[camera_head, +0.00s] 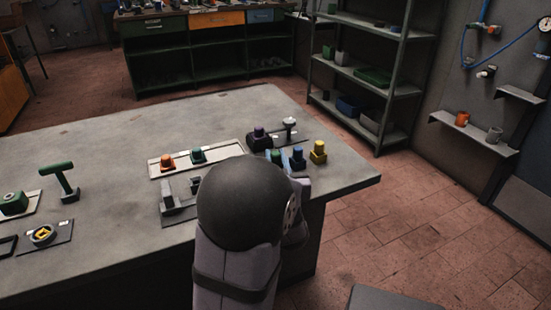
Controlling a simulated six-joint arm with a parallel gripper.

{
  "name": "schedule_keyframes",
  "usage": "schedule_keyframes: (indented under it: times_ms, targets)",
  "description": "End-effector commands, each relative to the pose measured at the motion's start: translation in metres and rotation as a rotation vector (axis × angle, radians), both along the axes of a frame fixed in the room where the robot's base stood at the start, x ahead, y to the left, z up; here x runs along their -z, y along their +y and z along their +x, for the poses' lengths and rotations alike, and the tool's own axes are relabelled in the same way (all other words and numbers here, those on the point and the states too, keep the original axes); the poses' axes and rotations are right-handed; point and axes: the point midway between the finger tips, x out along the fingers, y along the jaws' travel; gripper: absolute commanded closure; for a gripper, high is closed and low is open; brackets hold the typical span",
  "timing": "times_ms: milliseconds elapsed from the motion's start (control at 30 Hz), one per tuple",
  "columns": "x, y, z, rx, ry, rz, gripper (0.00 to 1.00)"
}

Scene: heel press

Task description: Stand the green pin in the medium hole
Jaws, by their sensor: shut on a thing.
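My dark round arm joint hides most of the gripper and the pin's lower part. I cannot tell whether the pin touches the table. No medium hole can be made out in this view.
A pale tray (226,149) with orange and green pieces lies left.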

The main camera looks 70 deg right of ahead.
Motion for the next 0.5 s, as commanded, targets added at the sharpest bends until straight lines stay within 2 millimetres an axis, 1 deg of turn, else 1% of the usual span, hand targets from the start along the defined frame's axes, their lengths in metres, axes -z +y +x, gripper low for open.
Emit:
schedule_keyframes:
  times_ms: [33,67,100,133,400,500]
  targets:
    - [-0.0015,-0.0001,0.0004,-0.001,0.0,-0.003,1.0]
    - [-0.0014,-0.0001,0.0004,-0.001,0.0,-0.003,0.75]
    - [-0.0017,-0.0002,0.0005,-0.001,-0.001,-0.004,0.66]
    - [-0.0019,-0.0002,0.0005,-0.001,-0.001,-0.004,0.61]
    - [-0.0026,-0.0003,0.0004,-0.001,-0.002,-0.006,0.61]
    - [0.0,-0.0003,0.0003,-0.001,-0.002,-0.006,0.61]
